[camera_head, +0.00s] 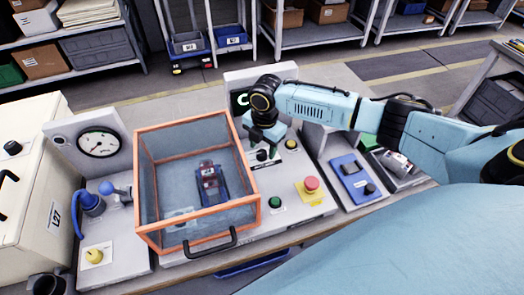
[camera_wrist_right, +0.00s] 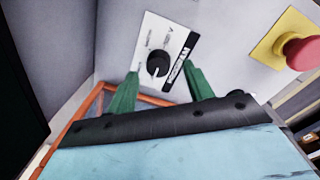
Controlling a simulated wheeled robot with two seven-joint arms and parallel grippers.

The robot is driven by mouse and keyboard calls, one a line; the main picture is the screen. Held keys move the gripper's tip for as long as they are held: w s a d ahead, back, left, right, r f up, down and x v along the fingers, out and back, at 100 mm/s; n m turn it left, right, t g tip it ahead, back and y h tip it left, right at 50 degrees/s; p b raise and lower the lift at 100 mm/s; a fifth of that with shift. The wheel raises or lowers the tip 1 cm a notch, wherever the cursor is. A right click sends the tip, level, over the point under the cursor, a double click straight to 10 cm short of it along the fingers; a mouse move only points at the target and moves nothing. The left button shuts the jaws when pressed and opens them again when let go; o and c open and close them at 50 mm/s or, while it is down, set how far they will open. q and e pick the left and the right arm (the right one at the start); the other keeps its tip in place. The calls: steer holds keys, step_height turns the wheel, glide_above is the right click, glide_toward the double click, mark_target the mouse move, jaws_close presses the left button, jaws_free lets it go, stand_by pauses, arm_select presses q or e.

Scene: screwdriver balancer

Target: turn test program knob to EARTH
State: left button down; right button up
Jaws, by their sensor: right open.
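The test program knob (camera_wrist_right: 157,64) is a round black knob on a white plate (camera_wrist_right: 151,37) with a black printed label strip, seen in the right wrist view. The small markings around it are too blurred to read, and I cannot tell which one it points to. My right gripper (camera_wrist_right: 161,84) is open, with one green finger to each side of the knob in that view. The fingers seem short of the knob, and I see no contact. In the head view my right gripper (camera_head: 264,136) hangs over the panel beside the orange-framed box and partly covers the knob area. My left gripper does not show.
The clear box with orange edges (camera_head: 147,182) stands close left of my right gripper, with a blue and red device (camera_head: 210,182) inside. A red emergency button (camera_head: 311,184) on yellow and a green button (camera_head: 275,202) sit nearby on the panel. A gauge (camera_head: 98,143) stands left.

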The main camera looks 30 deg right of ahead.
mark_target(262, 155)
steer(key=shift+f, duration=0.7)
steer(key=shift+w+f, duration=0.1)
steer(key=shift+f, duration=0.35)
steer(key=c, duration=1)
steer(key=shift+a+r+m+p, duration=0.1)
steer(key=shift+m+p, duration=0.8)
steer(key=shift+p, duration=0.3)
steer(key=m+p, duration=0.3)
steer(key=shift+m, duration=0.3)
steer(key=m+p, duration=0.3)
steer(key=m, duration=0.1)
steer(key=shift+m+p, duration=0.3)
steer(key=shift+p, duration=0.1)
steer(key=m+p, duration=0.1)
steer(key=m, duration=0.1)
steer(key=shift+m+h, duration=0.3)
steer(key=m+p, duration=0.2)
steer(key=m, duration=0.1)
steer(key=shift+a+m, duration=0.1)
steer(key=shift+m, duration=0.3)
steer(key=m+p, duration=0.1)
steer(key=m, duration=0.2)
steer(key=shift+w+g, duration=0.1)
steer(key=shift+g, duration=0.2)
arm_select(q)
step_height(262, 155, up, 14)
steer(key=p, duration=0.1)
arm_select(e)
steer(key=shift+m, duration=2.1)
